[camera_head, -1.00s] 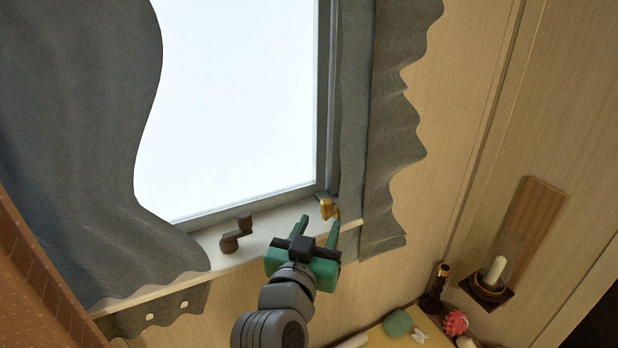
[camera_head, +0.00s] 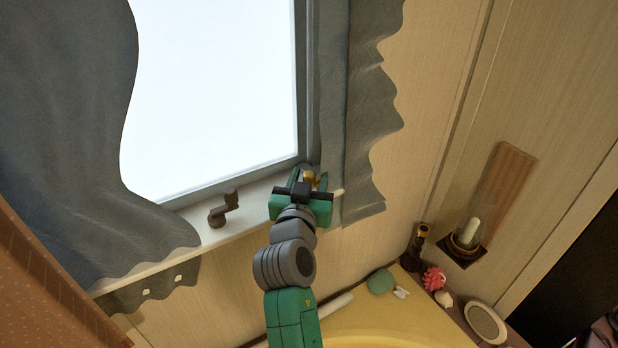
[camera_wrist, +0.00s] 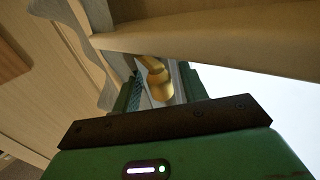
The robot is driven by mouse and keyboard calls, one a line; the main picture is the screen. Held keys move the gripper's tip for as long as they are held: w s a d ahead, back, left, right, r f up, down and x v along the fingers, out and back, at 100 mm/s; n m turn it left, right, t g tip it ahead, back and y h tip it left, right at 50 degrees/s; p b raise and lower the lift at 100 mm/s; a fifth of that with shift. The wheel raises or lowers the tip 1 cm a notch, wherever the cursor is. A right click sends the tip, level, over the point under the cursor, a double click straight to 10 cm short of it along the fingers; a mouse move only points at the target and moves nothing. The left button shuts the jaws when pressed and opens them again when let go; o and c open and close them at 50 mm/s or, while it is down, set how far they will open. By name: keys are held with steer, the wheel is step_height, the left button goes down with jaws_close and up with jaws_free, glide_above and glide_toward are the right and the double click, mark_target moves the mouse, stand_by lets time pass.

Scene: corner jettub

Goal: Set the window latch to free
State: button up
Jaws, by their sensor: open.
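The brass window latch (camera_head: 310,176) is at the lower right corner of the window frame, just above the sill. It also shows in the wrist view (camera_wrist: 158,82) as a rounded gold piece. My gripper (camera_head: 307,181) is open at the sill, its green fingers pointing toward the window corner. In the wrist view the latch appears between my two fingers (camera_wrist: 160,84), one on each side. I cannot tell whether either finger touches it. The lower part of the latch is partly hidden by my gripper in the head view.
A dark crank handle (camera_head: 222,208) stands on the sill (camera_head: 247,205) to the left. Grey curtains hang at left (camera_head: 70,130) and right (camera_head: 362,110), the right one close beside my gripper. A candle holder (camera_head: 465,240) is on the right wall, above a ledge with small bath items.

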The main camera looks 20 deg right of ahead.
steer(key=shift+c, duration=0.4)
jaws_close()
steer(key=c, duration=0.8)
jaws_free()
steer(key=f+b, duration=0.1)
steer(key=b, duration=0.1)
steer(key=shift+w+b, duration=0.1)
steer(key=shift+b, duration=0.2)
steer(key=shift+c, duration=0.2)
steer(key=shift+w+a+f+m+g+h+b, duration=0.15)
steer(key=shift+m+g+h+b, duration=0.25)
steer(key=shift+b, duration=0.7)
steer(key=m+g+h+b, duration=0.1)
steer(key=b, duration=0.2)
steer(key=shift+w+h+b, duration=0.1)
steer(key=shift+h+b, duration=0.2)
steer(key=shift+w+r+m+g+h+b, duration=0.1)
steer(key=shift+r+m+g+h+b, duration=0.35)
steer(key=shift+b, duration=0.4)
jaws_close()
jaws_free()
steer(key=shift+r, duration=0.2)
steer(key=o, duration=0.9)
